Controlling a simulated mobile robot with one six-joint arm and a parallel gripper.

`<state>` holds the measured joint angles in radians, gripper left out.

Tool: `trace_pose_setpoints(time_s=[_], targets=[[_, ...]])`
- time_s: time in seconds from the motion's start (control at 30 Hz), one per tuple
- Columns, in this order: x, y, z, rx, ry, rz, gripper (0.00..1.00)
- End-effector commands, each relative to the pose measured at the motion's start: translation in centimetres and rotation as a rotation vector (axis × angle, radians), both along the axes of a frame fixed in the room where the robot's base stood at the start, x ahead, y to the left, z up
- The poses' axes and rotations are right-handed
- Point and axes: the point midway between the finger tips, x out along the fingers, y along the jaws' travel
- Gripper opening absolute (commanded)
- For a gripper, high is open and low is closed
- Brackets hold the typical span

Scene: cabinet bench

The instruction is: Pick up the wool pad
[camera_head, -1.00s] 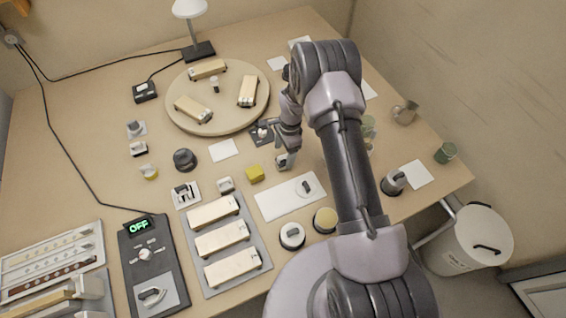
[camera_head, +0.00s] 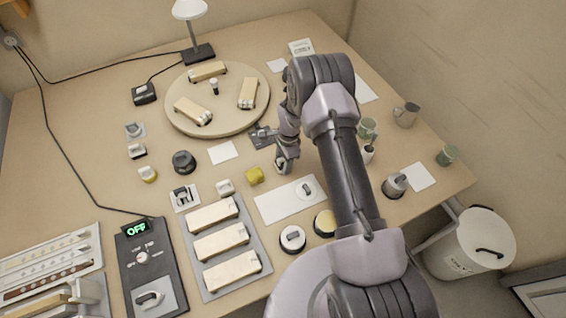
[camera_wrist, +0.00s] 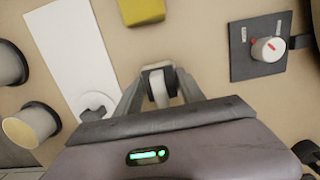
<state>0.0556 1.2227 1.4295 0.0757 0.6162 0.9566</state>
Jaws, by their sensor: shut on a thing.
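My gripper (camera_wrist: 159,88) is shut on a small off-white piece with dark grey sides, which I take to be the wool pad (camera_wrist: 159,92). Only its top shows between the fingers in the wrist view, and its underside is hidden. In the head view my gripper (camera_head: 283,163) is low over the bench, right of a yellow block (camera_head: 254,175) and behind a white board (camera_head: 290,199). I cannot tell whether the held piece touches the bench.
A dark plate with a red-marked knob (camera_wrist: 266,49) is close by. A round wooden board (camera_head: 218,118) with several wooden blocks stands behind. Round pads (camera_head: 292,238) sit in front, and cups (camera_head: 368,128) stand to the right beyond my arm. A grey tray (camera_head: 209,286) holds wooden blocks.

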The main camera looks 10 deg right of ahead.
Motion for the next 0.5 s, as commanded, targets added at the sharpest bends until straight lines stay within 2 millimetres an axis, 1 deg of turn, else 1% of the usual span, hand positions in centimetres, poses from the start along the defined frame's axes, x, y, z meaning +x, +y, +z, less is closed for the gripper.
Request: trace_pose_setpoints(time_s=[0.17,0.3,0.37,0.5], targets=[[0.1,0.0,1.7,-0.001,-0.002,0.001,0.07],[0.1,0.0,3.7,-0.001,0.000,0.000,0.07],[-1.0,-0.1,3.8,0.000,0.003,-0.001,0.07],[-4.2,-0.3,4.1,0.000,0.003,-0.002,0.07]])
